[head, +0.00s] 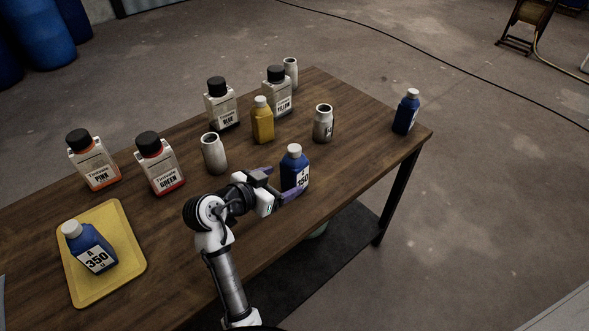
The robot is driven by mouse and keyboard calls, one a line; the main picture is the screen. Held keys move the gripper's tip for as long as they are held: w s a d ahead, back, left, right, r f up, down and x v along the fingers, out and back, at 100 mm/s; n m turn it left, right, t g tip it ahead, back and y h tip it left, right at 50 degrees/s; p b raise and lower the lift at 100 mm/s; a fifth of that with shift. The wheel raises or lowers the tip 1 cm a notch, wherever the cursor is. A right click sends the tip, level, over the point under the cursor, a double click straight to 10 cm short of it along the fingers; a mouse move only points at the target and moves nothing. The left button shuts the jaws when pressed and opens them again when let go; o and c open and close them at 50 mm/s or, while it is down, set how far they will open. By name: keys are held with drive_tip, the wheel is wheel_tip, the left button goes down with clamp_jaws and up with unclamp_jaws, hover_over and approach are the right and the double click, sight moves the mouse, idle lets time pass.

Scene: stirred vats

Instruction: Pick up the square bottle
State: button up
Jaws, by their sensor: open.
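A blue square-sided bottle (295,169) with a white cap and a white number label stands upright near the table's front edge. My gripper (286,182) is open, with its purple fingers at this bottle, one on the far left side and one at the near side. I cannot tell whether they touch it. A similar blue bottle (406,114) stands alone near the right corner. Another blue bottle (91,252), labelled 350, is on the yellow tray (136,270). A yellow bottle (262,124) with a pale cap stands behind the gripper.
White black-capped bottles labelled PINK (93,166), GREEN (160,170), BLUE (221,108) and YELLOW (278,95) stand on the wooden table (350,165). Grey metal cylinders stand at the left (214,155), right (323,125) and back (291,73). The table's right part is mostly clear.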

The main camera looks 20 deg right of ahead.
sight(287, 174)
drive_tip(key=shift+x, duration=0.8)
drive_tip(key=w+d+p, duration=0.2)
drive_tip(key=d, duration=0.1)
drive_tip(key=shift+w+d+f, duration=0.2)
drive_tip(key=shift+w+f, duration=0.1)
drive_tip(key=shift+f, duration=0.1)
drive_tip(key=shift+w+d+f, duration=0.25)
drive_tip(key=shift+d+f, duration=0.1)
drive_tip(key=shift+d, duration=0.1)
drive_tip(key=c, duration=1.3)
drive_tip(key=shift+r, duration=0.1)
